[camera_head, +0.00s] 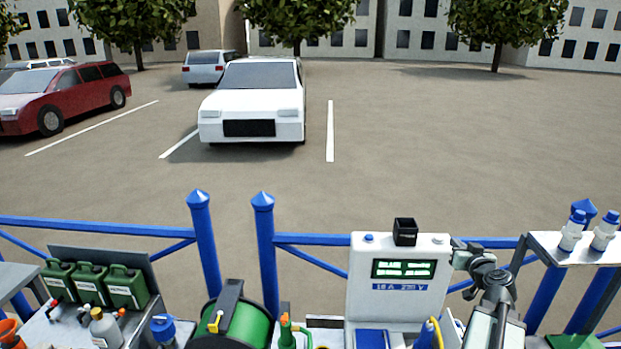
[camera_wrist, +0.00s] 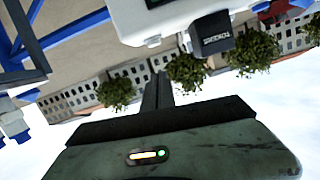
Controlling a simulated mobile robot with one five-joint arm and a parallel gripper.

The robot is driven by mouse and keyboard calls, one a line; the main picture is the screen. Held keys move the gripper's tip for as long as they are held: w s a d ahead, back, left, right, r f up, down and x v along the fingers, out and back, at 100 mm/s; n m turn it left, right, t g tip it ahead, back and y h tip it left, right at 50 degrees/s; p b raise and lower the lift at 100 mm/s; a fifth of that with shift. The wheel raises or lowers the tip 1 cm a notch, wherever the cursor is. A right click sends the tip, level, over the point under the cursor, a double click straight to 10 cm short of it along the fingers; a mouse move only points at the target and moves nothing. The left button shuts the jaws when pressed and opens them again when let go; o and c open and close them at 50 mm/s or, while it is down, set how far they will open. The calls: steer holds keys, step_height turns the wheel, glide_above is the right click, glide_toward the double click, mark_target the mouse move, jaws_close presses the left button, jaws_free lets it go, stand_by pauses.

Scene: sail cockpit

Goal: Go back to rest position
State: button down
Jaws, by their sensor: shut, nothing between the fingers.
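My gripper (camera_wrist: 157,92) shows in the wrist view with its dark fingers together and nothing between them. In the camera_head view my gripper (camera_head: 458,248) is at the lower right, beside the right edge of a white power post. The grey and black arm links below it rise from the bottom edge. The fingertips are small there and hard to make out.
The white post (camera_head: 360,260) has a green lit display and a black box (camera_head: 405,231) on top. A shelf (camera_head: 570,248) with white-and-blue bottles stands right. Green canisters (camera_head: 92,284) and a green hose reel (camera_head: 238,325) are left. A blue railing (camera_head: 110,228) runs behind; cars are parked beyond.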

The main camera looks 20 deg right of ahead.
steer(key=w+a+f+n+g+y+b, duration=0.2)
steer(key=w+a+f+g+y+b, duration=0.15)
steer(key=a+f, duration=0.7)
steer(key=w+a+f+n+g+y+b, duration=0.2)
steer(key=w+a+f+y, duration=0.25)
steer(key=a, duration=1.15)
steer(key=s+a+f+g+h+b, duration=0.1)
steer(key=s+a+f+g+b, duration=0.1)
steer(key=a, duration=0.5)
steer(key=s+a+f+g+h+b, duration=0.1)
steer(key=s+a+f+g+b, duration=0.1)
steer(key=s+a+f+g, duration=0.2)
steer(key=s+a+f+g+h+b, duration=0.1)
steer(key=s+a+f+g+b, duration=0.1)
steer(key=s+a+f, duration=0.3)
steer(key=a+f+g, duration=0.1)
steer(key=a+f, duration=0.3)
steer(key=a, duration=0.2)
steer(key=shift+s+n, duration=0.3)
steer(key=shift+n, duration=0.1)
steer(key=shift+f, duration=0.1)
